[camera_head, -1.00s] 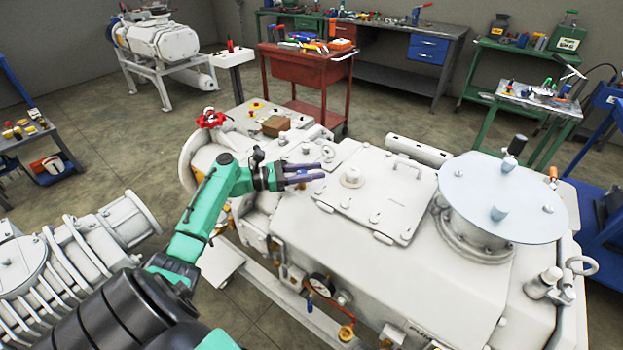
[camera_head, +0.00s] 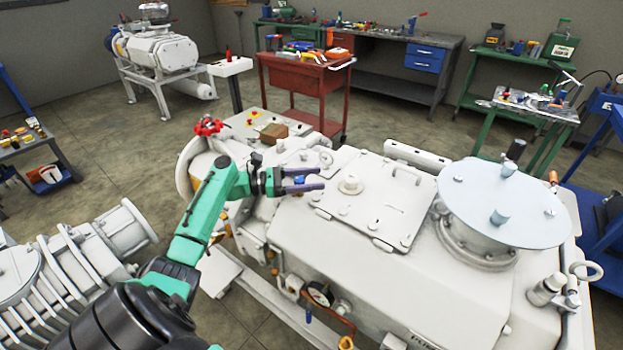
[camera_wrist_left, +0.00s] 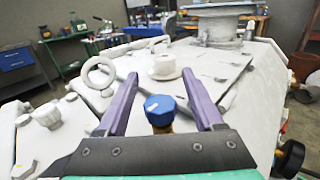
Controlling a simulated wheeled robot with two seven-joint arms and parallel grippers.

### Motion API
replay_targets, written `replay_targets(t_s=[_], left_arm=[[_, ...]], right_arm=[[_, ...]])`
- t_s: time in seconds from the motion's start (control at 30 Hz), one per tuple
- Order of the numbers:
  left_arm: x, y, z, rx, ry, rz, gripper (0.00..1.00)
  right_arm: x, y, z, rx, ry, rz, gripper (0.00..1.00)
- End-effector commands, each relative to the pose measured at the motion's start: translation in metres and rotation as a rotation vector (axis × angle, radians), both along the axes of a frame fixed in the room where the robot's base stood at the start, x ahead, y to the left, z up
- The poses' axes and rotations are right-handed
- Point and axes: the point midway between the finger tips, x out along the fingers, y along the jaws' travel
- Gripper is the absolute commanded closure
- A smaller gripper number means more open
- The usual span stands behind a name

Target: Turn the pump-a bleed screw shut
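A blue-capped screw (camera_wrist_left: 160,108) with a brass stem stands on the white pump housing in the left wrist view, seen between my two purple fingers. A small blue spot of it shows between the fingers in the head view (camera_head: 299,180). My left gripper (camera_head: 318,180) is open, its fingers spread either side of the blue cap with a gap on both sides. The fingers also show in the left wrist view (camera_wrist_left: 167,88). I cannot tell how far the fingertips are above the housing. No pump-a label is readable. My right gripper is not in view.
The white pump housing (camera_head: 430,280) fills the middle, with a hatch plate (camera_head: 375,200) and a round-lidded port (camera_head: 503,198). A lifting ring (camera_wrist_left: 99,74) stands near the fingers. A red handwheel (camera_head: 207,127) is behind the arm. A gauge (camera_head: 320,293) hangs in front.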

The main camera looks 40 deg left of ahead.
Motion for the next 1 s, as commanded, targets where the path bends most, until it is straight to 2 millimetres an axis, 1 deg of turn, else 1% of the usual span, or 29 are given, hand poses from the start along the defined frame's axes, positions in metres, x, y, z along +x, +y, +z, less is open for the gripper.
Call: replay_targets(t_s=[0.13,0.23,0.37,0.5,0.63,0.7,0.8,1.0], left_arm=[[-0.003,0.004,-0.001,0.001,0.001,0.002,0.31],[-0.014,0.015,-0.002,0.001,0.001,0.003,0.31],[-0.039,0.040,-0.004,0.002,0.004,0.004,0.31],[-0.069,0.070,-0.004,0.002,0.002,0.003,0.31],[-0.091,0.091,-0.003,0.001,0.001,0.002,0.31],[-0.098,0.097,-0.002,0.001,0.001,0.001,0.31],[-0.103,0.102,-0.001,0.001,0.001,-0.001,0.31],[-0.103,0.102,0.000,0.001,0.001,-0.001,0.31]], right_arm=[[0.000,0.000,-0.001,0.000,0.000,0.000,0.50],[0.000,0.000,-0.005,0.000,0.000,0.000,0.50],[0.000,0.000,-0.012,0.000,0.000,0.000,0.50],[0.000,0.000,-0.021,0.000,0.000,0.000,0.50],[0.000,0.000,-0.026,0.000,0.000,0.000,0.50],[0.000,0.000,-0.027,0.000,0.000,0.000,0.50],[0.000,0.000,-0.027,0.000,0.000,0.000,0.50],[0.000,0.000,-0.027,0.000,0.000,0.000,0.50]])
